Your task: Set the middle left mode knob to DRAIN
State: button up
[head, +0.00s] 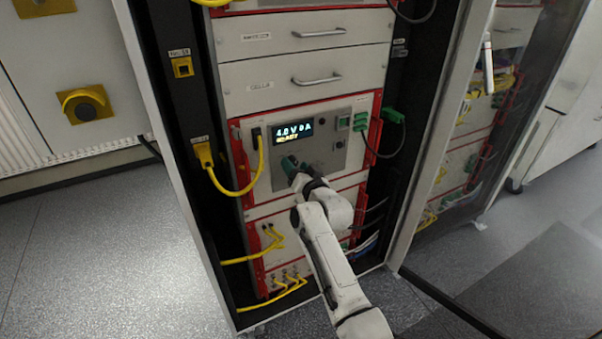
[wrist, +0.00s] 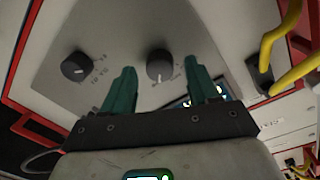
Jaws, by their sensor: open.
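The panel (head: 315,170) in the middle of the rack carries a lit display (head: 293,130) reading about 4.0 V 0 A, with smaller text under it. In the wrist view a black round knob with a white pointer line (wrist: 160,65) lies between and just beyond the two green fingertips of my gripper (wrist: 163,78). Its labels are too blurred to read. A second black knob (wrist: 75,67) sits to the left in the wrist view, outside the fingers. In the head view my gripper (head: 298,167) is just below the display and covers the first knob. My gripper is open and holds nothing.
Yellow cables (head: 258,180) loop at the panel's left. A green plug with a dark cable (head: 392,115) is at its right. Red handles (head: 376,118) stick out beside the panel. Drawers with metal handles (head: 318,79) are above. A glass rack door (head: 455,160) stands on the right.

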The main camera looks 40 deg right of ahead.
jog(key=v, duration=1)
jog(key=shift+s+p, duration=0.3)
jog(key=shift+p, duration=0.1)
jog(key=shift+a, duration=0.1)
jog(key=s+a+f+n+g+y, duration=0.2)
jog(key=s+a+f+g, duration=0.2)
jog(key=s, duration=0.3)
jog(key=s+a+f+n+g+y+p, duration=0.1)
jog(key=s+a+f+n+g, duration=0.2)
jog(key=s+a+f, duration=0.35)
jog(key=s+a+f+n+g+y, duration=0.2)
jog(key=s+a+f+g, duration=0.15)
jog(key=s, duration=0.45)
jog(key=s+a+n+g, duration=0.1)
jog(key=s+g, duration=0.1)
jog(key=s, duration=0.4)
jog(key=s+a+r+n+g, duration=0.1)
jog(key=s+a+g, duration=0.1)
jog(key=s, duration=0.5)
jog(key=shift+g+p, duration=0.35)
jog(key=shift+g, duration=0.3)
